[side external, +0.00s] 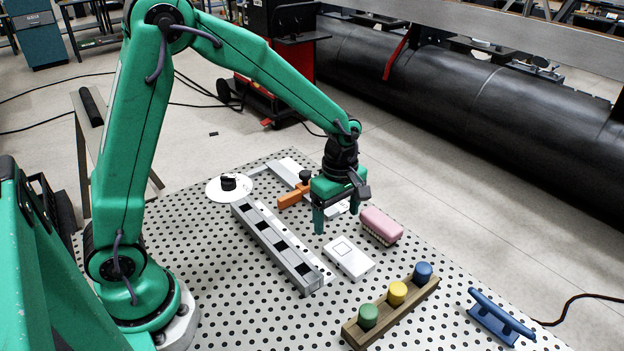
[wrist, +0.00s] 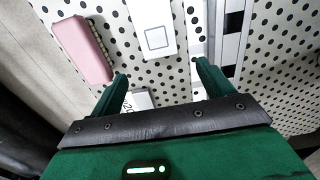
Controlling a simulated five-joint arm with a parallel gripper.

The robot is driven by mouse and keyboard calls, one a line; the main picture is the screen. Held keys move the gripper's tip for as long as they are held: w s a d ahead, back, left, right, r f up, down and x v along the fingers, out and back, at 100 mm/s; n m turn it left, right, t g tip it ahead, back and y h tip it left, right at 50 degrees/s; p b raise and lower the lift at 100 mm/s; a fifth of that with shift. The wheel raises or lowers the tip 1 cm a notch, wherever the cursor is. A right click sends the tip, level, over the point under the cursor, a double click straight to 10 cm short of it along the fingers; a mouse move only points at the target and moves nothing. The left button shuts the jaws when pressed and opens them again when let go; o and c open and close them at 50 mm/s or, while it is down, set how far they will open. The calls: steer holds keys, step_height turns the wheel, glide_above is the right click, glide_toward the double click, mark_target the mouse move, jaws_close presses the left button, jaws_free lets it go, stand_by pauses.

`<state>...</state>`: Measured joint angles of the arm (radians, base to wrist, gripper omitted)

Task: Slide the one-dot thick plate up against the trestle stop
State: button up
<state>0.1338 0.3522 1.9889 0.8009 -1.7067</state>
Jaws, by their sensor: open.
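My gripper (side external: 337,221) is open and points down above the perforated table; its two green fingers also show in the wrist view (wrist: 161,71), apart with nothing clamped between them. A white plate with a square outline (side external: 349,259) lies flat in front of it; it also shows in the wrist view (wrist: 154,28). A second white plate with dark printed marks (wrist: 139,101) lies partly hidden between the fingers. I cannot make out a single dot on either plate. A long grey rail with black square openings (side external: 270,246) lies left of the plates; I cannot tell whether it is the trestle stop.
A pink brush (side external: 381,226) lies right of the gripper; an orange clamp (side external: 294,196) lies behind left. A white disc with a black knob (side external: 229,187) stands at the rail's far end. A wooden rack of coloured knobs (side external: 390,313) and a blue cleat (side external: 500,317) are in front.

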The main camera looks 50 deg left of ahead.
mark_target(335, 243)
steer(key=shift+f, duration=0.1)
stand_by(0.3)
steer(key=shift+f, duration=3.8)
steer(key=c, duration=1.3)
